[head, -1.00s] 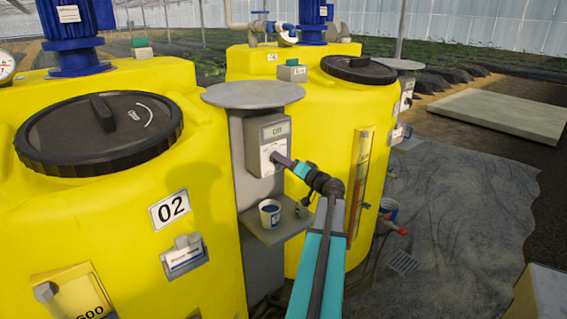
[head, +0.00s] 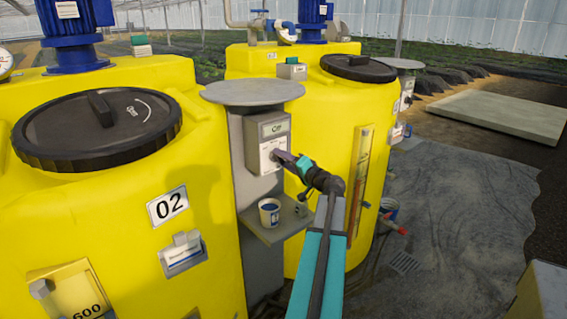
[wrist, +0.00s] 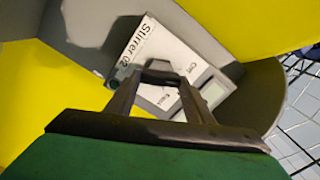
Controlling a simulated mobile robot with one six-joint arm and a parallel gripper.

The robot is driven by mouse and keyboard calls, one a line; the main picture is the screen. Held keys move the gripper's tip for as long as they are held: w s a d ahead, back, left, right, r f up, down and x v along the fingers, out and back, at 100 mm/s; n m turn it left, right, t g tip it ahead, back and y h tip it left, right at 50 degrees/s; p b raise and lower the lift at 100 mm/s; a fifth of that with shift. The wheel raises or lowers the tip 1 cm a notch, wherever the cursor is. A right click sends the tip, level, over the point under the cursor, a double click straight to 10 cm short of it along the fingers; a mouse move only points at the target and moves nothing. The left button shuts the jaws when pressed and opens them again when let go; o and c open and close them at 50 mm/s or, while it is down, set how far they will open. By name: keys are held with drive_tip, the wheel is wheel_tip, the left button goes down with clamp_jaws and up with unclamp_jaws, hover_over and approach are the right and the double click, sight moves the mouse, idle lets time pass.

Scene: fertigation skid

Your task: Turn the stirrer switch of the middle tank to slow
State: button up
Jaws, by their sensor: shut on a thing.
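The stirrer switch box (head: 266,146) is a grey box on the grey post between the two yellow tanks. Its small display reads what looks like "Off". In the wrist view its white plate (wrist: 146,48) carries the words "Stirrer 02". My gripper (head: 275,157) reaches it from the right, and its fingertips (wrist: 160,75) are shut on the switch knob at the plate. The fingers hide the knob, so its pointing direction cannot be told. The tank marked 02 (head: 205,215) stands left of the post.
Another yellow tank (head: 310,110) stands behind the post. A round grey cover (head: 252,92) tops the post. The floor to the right (head: 450,220) is mostly clear.

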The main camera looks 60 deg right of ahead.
drive_tip(key=m, duration=0.5)
drive_tip(key=shift+f+m, duration=0.1)
drive_tip(key=shift+m, duration=0.3)
drive_tip(key=o, duration=1)
drive_tip(key=shift+o, duration=0.2)
drive_tip(key=shift+s, duration=0.15)
drive_tip(key=b+v, duration=0.2)
drive_tip(key=v, duration=1.1)
drive_tip(key=shift+s+a, duration=0.2)
drive_tip(key=shift+s, duration=0.05)
